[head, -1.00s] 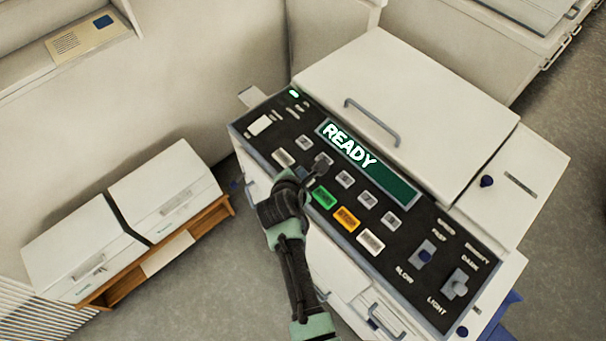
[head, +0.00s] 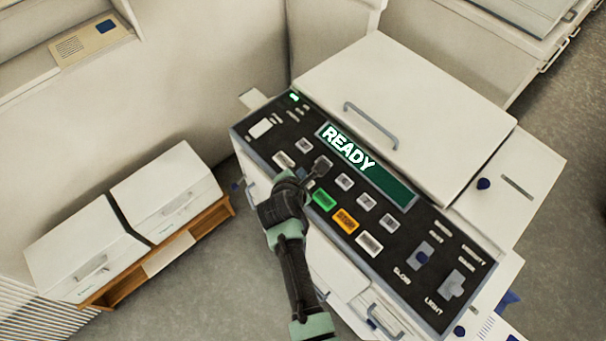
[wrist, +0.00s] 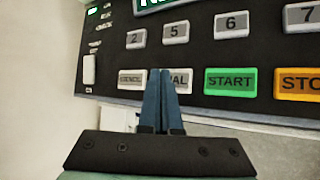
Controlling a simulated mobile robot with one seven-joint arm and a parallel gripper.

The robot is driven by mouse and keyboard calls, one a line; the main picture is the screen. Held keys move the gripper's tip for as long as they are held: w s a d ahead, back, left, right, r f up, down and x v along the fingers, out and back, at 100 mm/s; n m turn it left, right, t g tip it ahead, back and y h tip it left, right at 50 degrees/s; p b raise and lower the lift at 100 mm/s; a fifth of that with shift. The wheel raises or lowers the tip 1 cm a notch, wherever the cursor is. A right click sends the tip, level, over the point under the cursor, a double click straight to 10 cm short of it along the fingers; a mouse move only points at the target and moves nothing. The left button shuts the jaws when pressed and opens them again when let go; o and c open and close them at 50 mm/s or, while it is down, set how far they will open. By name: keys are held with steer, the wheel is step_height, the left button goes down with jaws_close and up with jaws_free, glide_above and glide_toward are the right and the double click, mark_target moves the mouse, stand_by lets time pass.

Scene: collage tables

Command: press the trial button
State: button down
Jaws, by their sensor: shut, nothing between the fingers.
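The trial button (wrist: 183,80) is a pale grey key in the wrist view, with only the end of its label showing. My gripper's fingers (wrist: 163,75) are shut together and cover its left part. I cannot tell whether they touch it. In the head view my gripper (head: 314,176) is over the control panel (head: 402,226), and the trial button is hidden behind it. To its right is the green START button (wrist: 230,81); a grey key (wrist: 138,80) with a partly covered label is on its left.
The orange stop button (head: 344,219) is beyond START. Number keys (wrist: 174,31) lie above the row. The display (head: 370,167) reads READY. A lid with a handle (head: 372,124) is behind the panel. White boxes (head: 165,187) stand on a wooden stand at the left.

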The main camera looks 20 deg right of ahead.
steer(key=shift+r, duration=0.1)
step_height(320, 180, up, 5)
steer(key=p, duration=0.5)
stand_by(0.5)
stand_by(0.5)
